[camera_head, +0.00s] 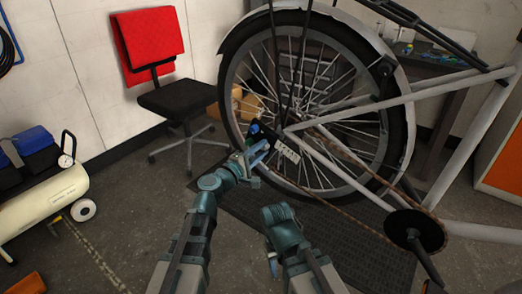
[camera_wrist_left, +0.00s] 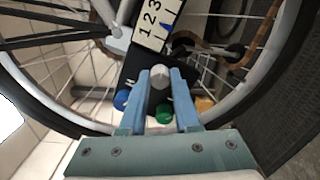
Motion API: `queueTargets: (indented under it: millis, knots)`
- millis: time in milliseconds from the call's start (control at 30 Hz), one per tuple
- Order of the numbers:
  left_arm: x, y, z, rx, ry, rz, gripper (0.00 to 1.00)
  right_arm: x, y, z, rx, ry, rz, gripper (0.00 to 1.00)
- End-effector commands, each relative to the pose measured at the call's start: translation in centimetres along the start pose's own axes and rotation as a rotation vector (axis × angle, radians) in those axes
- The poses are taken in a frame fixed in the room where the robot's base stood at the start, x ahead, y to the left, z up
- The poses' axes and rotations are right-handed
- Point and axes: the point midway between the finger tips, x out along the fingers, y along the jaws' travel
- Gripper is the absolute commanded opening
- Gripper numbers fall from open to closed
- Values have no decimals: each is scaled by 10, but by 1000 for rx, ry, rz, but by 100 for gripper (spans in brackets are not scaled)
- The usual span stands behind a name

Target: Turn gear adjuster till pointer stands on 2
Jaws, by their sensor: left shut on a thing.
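The gear adjuster is a dark plate at the rear wheel hub with a white number strip (camera_head: 286,151). In the left wrist view the strip (camera_wrist_left: 157,20) reads 1, 2, 3. A small blue pointer (camera_wrist_left: 166,28) lies along its edge, near 2 and 3; the exact mark is hard to tell. My left gripper (camera_head: 262,147) is at the adjuster, its light-blue fingers (camera_wrist_left: 158,80) shut on a round grey knob (camera_wrist_left: 158,77).
The bicycle's rear wheel (camera_head: 390,150), chain and crank (camera_head: 415,231) stand close on the right. A black chair with a red cloth (camera_head: 148,45) is behind left. A cream compressor tank (camera_head: 45,205) is at the left. A dark mat (camera_head: 340,235) lies below.

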Motion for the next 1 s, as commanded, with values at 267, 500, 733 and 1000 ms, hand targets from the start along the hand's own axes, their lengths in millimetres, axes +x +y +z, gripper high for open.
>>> queueTargets:
  millis: [267,500,733,1000]
  knots:
    - [-1,0,0,-140,1,-1,0,0,0,0,0,0,0,50]
    - [-1,0,0,-195,1,-1,0,0,0,0,0,0,0,50]
    - [-1,0,0,-206,1,-1,0,0,0,0,0,0,0,50]
    - [-1,0,0,-205,1,-1,32,0,0,0,0,0,0,50]
